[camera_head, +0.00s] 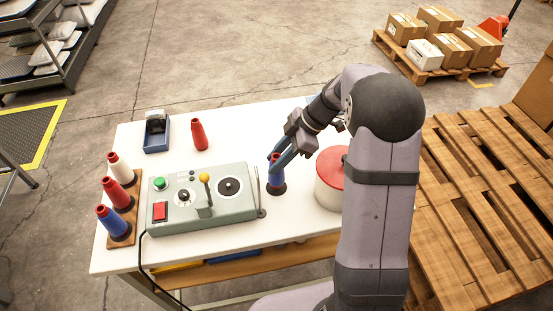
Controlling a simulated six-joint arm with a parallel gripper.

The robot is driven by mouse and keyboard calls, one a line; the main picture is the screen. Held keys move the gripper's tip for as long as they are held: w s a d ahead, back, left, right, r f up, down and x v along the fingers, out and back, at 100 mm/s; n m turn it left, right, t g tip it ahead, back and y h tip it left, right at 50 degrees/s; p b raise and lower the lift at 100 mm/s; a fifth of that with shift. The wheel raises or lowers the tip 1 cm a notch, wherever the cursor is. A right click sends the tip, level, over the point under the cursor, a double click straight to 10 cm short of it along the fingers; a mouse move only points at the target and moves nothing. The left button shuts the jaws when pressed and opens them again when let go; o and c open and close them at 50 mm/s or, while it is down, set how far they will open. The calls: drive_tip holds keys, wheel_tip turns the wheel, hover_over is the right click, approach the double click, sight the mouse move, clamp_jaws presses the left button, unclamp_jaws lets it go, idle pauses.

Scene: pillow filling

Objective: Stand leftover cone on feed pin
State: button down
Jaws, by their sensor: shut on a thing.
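My gripper (281,158) points down at the table right of the grey-green control box and is shut on a blue cone (277,176) with a reddish top. The cone is upright, partly covered by the fingers. Its foot is at a dark round base (277,189) on the table; I cannot tell whether it rests there or hangs just above. No pin shows inside the cone. A red cone (199,134) stands alone behind the control box.
White, red and blue cones stand on a wooden rack (128,239) at the left. The control box (225,211) has a yellow-knobbed lever and a thin upright rod at its right. A blue tray (156,144) holds a dark item. A red-lidded white tub (328,192) stands close right of my gripper.

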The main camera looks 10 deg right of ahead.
drive_tip(key=shift+f+b, duration=1)
drive_tip(key=shift+b, duration=0.45)
idle(0.6)
drive_tip(key=c, duration=1.3)
unclamp_jaws()
drive_tip(key=shift+r, duration=0.1)
drive_tip(key=shift+r+p, duration=2.5)
drive_tip(key=shift+r, duration=2.45)
drive_tip(key=shift+s, duration=0.1)
